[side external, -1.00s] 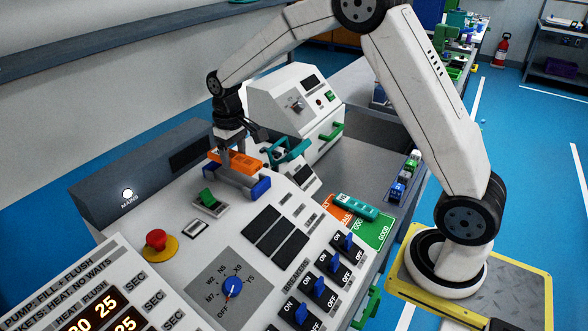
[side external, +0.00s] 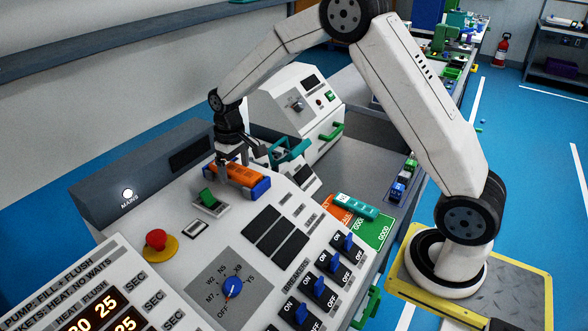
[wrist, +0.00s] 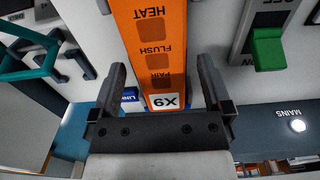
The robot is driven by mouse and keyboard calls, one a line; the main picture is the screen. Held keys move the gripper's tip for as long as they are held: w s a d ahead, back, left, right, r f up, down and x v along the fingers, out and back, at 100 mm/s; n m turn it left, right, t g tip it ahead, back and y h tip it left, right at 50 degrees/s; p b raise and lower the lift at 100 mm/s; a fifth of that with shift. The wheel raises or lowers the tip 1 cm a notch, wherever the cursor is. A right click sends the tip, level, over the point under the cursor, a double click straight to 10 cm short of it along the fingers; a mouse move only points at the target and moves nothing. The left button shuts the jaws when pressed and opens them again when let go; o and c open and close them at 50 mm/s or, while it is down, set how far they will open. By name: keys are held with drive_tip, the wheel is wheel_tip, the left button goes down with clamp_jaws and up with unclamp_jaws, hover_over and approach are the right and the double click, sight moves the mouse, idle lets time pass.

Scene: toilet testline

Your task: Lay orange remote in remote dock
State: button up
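The orange remote (side external: 240,175) lies in the remote dock, a grey cradle with blue end pieces (side external: 261,189), on the sloping panel. In the wrist view the remote (wrist: 160,50) shows HEAT, FLUSH and PAIR buttons and a white X9 label. My gripper (side external: 236,160) is low over the remote, with a finger on each side. In the wrist view my gripper (wrist: 160,75) is open, with a visible gap between each finger and the remote. Part of the dock is hidden under the remote; a blue LINK piece (wrist: 131,94) shows beside it.
A green rocker switch (side external: 207,197) and a red stop button (side external: 156,239) are close by. A teal handle (side external: 290,150) and a white machine (side external: 297,105) stand behind. Blue breaker switches (side external: 319,285) line the front right. A teal remote (side external: 357,206) lies on the orange and green mat.

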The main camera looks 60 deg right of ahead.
sight(235, 169)
drive_tip(key=shift+r, duration=0.1)
wheel_tip(235, 169, up, 12)
idle(0.9)
idle(0.5)
drive_tip(key=s+a+f+t, duration=0.1)
drive_tip(key=s+f, duration=0.4)
drive_tip(key=s, duration=0.5)
drive_tip(key=s+a+f+t, duration=0.1)
drive_tip(key=s+f, duration=0.4)
drive_tip(key=s, duration=0.6)
drive_tip(key=shift+s+a+f+t, duration=0.2)
drive_tip(key=shift+a+f+t, duration=0.1)
drive_tip(key=shift+a, duration=0.2)
